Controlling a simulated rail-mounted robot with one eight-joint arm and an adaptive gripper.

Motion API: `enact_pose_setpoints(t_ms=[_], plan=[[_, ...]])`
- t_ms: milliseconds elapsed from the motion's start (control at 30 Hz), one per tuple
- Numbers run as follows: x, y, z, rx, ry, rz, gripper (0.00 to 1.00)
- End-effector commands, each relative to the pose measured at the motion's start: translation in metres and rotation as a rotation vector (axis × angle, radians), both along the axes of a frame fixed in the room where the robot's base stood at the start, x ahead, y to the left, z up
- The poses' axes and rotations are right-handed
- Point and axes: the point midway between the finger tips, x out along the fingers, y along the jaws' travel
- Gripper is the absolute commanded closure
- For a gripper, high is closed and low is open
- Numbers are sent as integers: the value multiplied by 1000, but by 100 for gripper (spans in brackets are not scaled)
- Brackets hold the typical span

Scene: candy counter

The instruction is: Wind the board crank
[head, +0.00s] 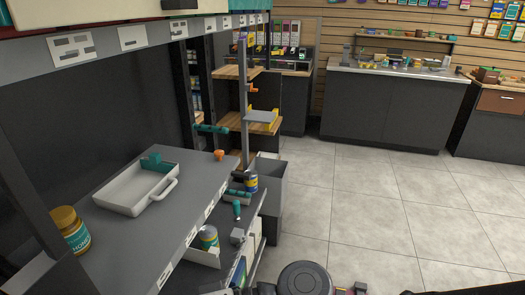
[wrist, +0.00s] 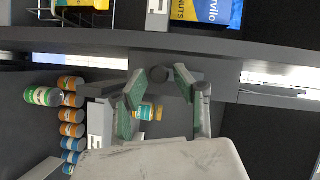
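I cannot clearly pick out the board crank. In the head view an upright grey post (head: 243,105) carries a small grey plate (head: 262,116) and an orange knob (head: 252,88). Another orange knob (head: 219,154) shows at the shelf's far end, below a teal bar (head: 210,128). I cannot tell whether any of these belongs to the crank. My gripper (wrist: 161,86) shows in the wrist view, with its green-padded fingers apart and nothing visibly held. A dark round part (wrist: 163,74) shows between the fingertips; whether they touch it is unclear.
A white tray (head: 125,196) and an amber jar (head: 70,230) are on the grey shelf. A jar (head: 208,238) stands lower, near a grey bin (head: 270,180). In the wrist view several orange and blue jars (wrist: 70,115) are at left. The tiled floor (head: 400,215) is clear.

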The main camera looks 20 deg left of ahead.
Motion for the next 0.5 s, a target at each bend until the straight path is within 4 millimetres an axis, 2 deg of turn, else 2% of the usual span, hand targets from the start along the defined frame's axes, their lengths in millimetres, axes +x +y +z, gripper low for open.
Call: enact_pose_setpoints(t_ms=[33, 100, 133, 333, 500], plan=[[0, 0, 0, 0, 0, 0, 78], [0, 0, 0, 0, 0, 0, 87], [0, 0, 0, 0, 0, 0, 89], [-2, 0, 1, 0, 0, 1, 89], [-16, -2, 5, 1, 1, 4, 86]])
